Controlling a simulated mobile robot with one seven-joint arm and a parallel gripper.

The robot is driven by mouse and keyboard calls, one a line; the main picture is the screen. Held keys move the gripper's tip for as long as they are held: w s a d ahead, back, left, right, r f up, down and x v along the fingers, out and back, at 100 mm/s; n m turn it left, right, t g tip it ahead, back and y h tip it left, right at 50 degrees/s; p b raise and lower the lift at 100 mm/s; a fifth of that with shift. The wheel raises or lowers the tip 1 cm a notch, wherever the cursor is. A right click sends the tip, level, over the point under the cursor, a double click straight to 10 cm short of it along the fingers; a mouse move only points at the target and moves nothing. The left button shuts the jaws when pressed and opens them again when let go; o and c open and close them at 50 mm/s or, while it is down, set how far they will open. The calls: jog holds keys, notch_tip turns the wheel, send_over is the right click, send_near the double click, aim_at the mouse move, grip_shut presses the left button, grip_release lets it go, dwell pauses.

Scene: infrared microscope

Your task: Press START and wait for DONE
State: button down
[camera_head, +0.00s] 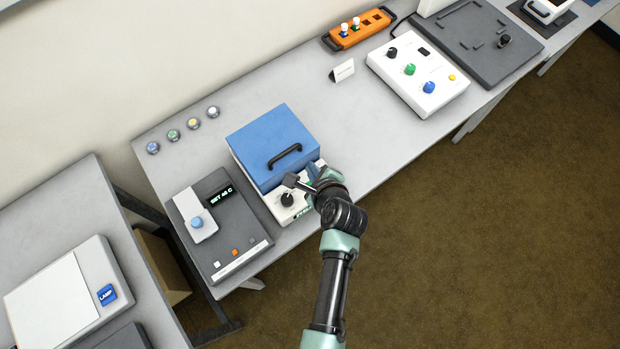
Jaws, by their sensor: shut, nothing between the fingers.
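A box with a blue lid (272,142) and a black handle (285,156) stands on the grey table. Its white front panel (272,203) carries a black knob (287,199) and a small green marking or display near its lower edge. My gripper (300,181) is shut and empty, over the right part of this panel. It and my wrist hide that part, with a bit of green showing beside the fingers. I cannot tell whether the fingers touch the panel. I cannot read a START or DONE label.
Several small round pots line the back. A white control box (405,85) and an orange rack (345,40) stand farther right. The table between is mostly clear.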

jog(key=shift+f, duration=0.1)
notch_tip(320, 180, down, 7)
jog(key=b, duration=0.7)
jog(key=shift+w+f+b, duration=0.1)
jog(key=shift+f+b, duration=0.1)
jog(key=shift+b, duration=0.15)
jog(key=shift+f+b, duration=0.35)
jog(key=shift+f, duration=0.25)
jog(key=shift+f, duration=0.1)
dwell(1.1)
jog(key=shift+f, duration=0.3)
jog(key=shift+f+b, duration=0.35)
jog(key=shift+f, duration=0.05)
dwell(0.7)
jog(key=shift+r, duration=0.1)
jog(key=shift+r+p, duration=0.7)
jog(key=shift+p, duration=0.2)
